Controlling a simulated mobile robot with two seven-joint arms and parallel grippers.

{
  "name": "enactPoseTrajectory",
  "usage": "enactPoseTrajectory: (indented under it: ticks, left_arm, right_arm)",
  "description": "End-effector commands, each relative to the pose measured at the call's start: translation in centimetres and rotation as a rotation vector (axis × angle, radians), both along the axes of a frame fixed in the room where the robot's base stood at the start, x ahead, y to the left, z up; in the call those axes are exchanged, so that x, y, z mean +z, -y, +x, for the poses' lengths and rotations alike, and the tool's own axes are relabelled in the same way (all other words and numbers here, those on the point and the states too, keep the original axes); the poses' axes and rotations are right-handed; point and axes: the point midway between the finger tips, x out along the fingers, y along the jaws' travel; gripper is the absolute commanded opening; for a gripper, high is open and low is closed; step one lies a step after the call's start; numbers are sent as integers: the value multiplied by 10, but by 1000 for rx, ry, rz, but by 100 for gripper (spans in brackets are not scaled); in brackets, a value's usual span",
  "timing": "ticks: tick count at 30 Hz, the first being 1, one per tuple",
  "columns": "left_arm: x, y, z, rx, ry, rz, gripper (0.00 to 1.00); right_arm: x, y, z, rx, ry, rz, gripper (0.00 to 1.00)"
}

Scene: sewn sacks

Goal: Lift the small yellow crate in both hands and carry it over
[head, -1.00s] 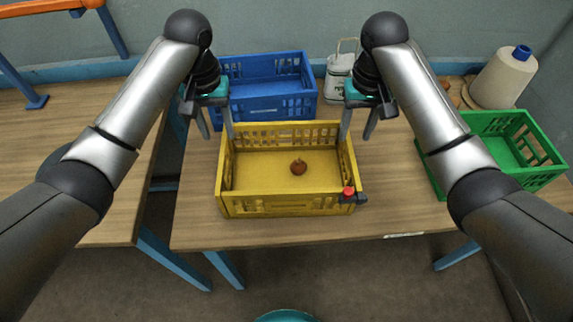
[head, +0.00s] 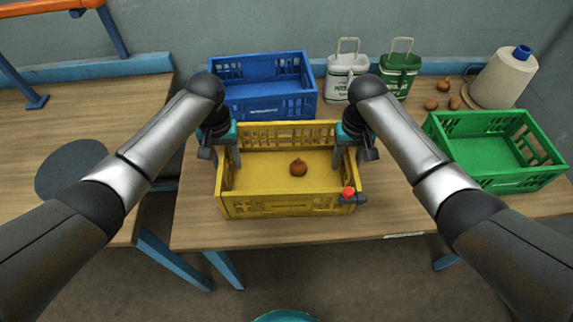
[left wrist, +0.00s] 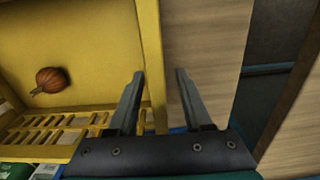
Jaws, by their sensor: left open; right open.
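The small yellow crate (head: 282,208) stands on the table with a brown onion-like bulb (head: 298,168) inside. My left gripper (head: 226,160) is at the crate's left wall. In the left wrist view, its open fingers (left wrist: 157,88) stand on either side of the crate's wall (left wrist: 152,50), one inside and one outside, with a gap on the outer side. My right gripper (head: 347,160) is at the crate's right wall and open; its fingertips are partly hidden by the arm, so I cannot tell if they touch the wall.
A blue crate (head: 262,110) stands behind the yellow one, a green crate (head: 500,180) at the right. A red-topped dark fitting (head: 349,194) is at the yellow crate's front right corner. The table's front strip is clear.

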Motion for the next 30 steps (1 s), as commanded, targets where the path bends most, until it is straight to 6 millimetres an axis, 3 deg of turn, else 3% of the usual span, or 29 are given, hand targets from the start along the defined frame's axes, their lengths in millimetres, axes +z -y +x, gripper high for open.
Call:
enactPoseTrajectory:
  ticks: [2,14,30]
  left_arm:
    - [0,0,0,0,0,0,47]
    - [1,0,0,0,0,-1,2]
    - [1,0,0,0,1,-1,0]
  right_arm:
    - [0,0,0,0,0,0,47]
    - [0,0,0,-1,0,0,2]
    - [1,0,0,-1,0,0,0]
